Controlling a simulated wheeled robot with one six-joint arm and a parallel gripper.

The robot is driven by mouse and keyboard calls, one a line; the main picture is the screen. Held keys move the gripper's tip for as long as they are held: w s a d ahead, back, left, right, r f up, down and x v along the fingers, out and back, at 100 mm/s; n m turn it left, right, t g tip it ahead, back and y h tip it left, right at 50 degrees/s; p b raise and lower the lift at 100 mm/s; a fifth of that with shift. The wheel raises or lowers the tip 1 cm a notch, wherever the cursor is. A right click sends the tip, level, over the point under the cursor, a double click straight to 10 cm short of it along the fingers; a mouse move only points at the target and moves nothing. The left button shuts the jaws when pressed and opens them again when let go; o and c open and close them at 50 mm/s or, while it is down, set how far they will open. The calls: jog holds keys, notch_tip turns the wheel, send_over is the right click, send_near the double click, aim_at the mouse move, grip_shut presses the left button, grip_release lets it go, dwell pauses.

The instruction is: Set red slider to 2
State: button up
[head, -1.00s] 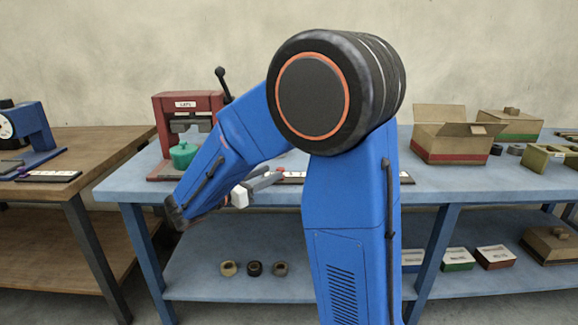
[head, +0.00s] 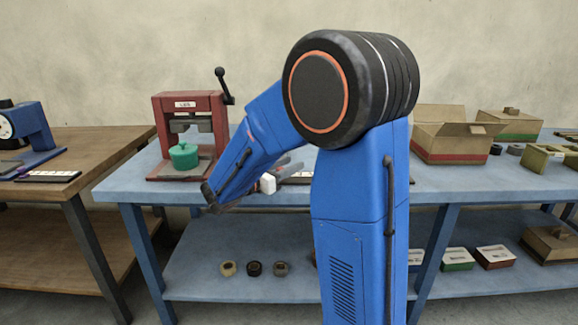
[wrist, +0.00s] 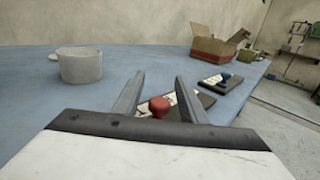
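The red slider's round knob (wrist: 158,106) shows in the wrist view on a dark plate with a white scale strip (wrist: 176,98). My gripper (wrist: 158,80) is open, with one finger on each side of the knob in the picture. The knob appears between the fingers, nearer their bases than their tips; I cannot tell whether they touch it. The scale's numbers are not readable.
A second slider with a blue knob (wrist: 225,77) lies beyond, to the right. A pale cylinder (wrist: 80,66) stands to the left. An open cardboard box (head: 450,142) stands on the blue bench (head: 130,184). A red press (head: 160,132) with a green pot (head: 183,156) is at left.

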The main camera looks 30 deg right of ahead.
aim_at(299, 175)
grip_shut()
jog(key=shift+s+d, duration=0.45)
jog(key=shift+d, duration=0.25)
jog(key=shift+s+d, duration=0.45)
jog(key=shift+d, duration=0.2)
grip_release()
jog(key=shift+a, duration=0.15)
jog(key=s+a, duration=0.3)
jog(key=a, duration=1.4)
jog(key=shift+s, duration=0.15)
